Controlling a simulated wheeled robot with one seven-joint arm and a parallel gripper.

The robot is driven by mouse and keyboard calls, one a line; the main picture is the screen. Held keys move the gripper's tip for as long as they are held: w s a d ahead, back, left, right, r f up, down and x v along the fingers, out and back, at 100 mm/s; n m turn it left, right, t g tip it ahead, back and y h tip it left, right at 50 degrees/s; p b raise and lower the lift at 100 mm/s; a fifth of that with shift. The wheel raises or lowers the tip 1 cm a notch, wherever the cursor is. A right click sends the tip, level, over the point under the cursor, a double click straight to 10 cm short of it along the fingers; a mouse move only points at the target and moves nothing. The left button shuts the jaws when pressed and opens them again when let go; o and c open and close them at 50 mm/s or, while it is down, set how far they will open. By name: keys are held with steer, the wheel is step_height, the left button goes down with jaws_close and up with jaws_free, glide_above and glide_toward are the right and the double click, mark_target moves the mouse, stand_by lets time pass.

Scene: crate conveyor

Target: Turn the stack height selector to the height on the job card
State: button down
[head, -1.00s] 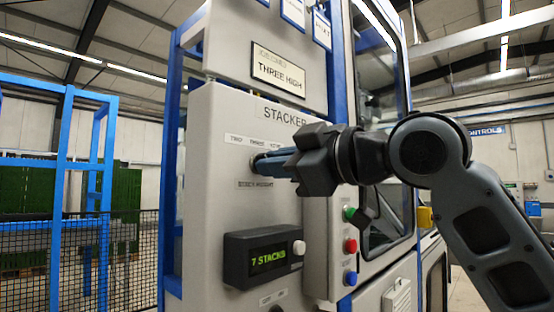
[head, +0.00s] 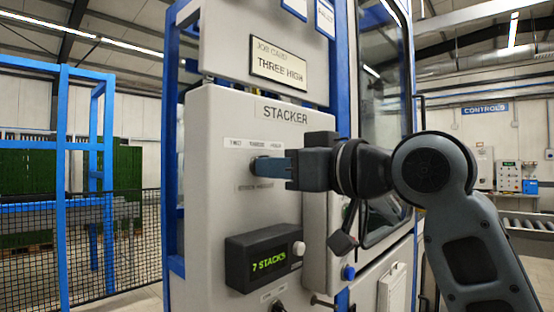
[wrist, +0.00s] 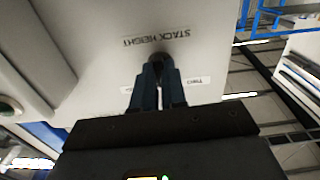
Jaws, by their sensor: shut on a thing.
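The job card (head: 278,70) on the upper panel reads THREE HIGH. The stack height selector (wrist: 156,60) is a small dark knob on the grey STACKER panel (head: 215,205). Labels TWO, THREE and probably FOUR sit in a row above it, and STACK HEIGHT is below it. My gripper (head: 262,166) is shut on the selector, coming from the right in the head view. In the wrist view my gripper's blue fingers (wrist: 157,80) close around the knob. The fingers hide most of it, so I cannot tell which label it points at.
A display (head: 268,262) below reads 7 STACKS, with a pale knob at its right. A blue button (head: 349,272) shows on the button box at the right; my wrist covers the buttons above it. A blue frame with mesh fence (head: 130,235) stands at the left.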

stand_by(0.5)
steer(key=c, duration=1.2)
jaws_free()
steer(key=shift+d, duration=0.1)
steer(key=b+v, duration=0.1)
steer(key=v, duration=0.6)
steer(key=shift+s+d+b, duration=0.25)
steer(key=shift+b, duration=0.1)
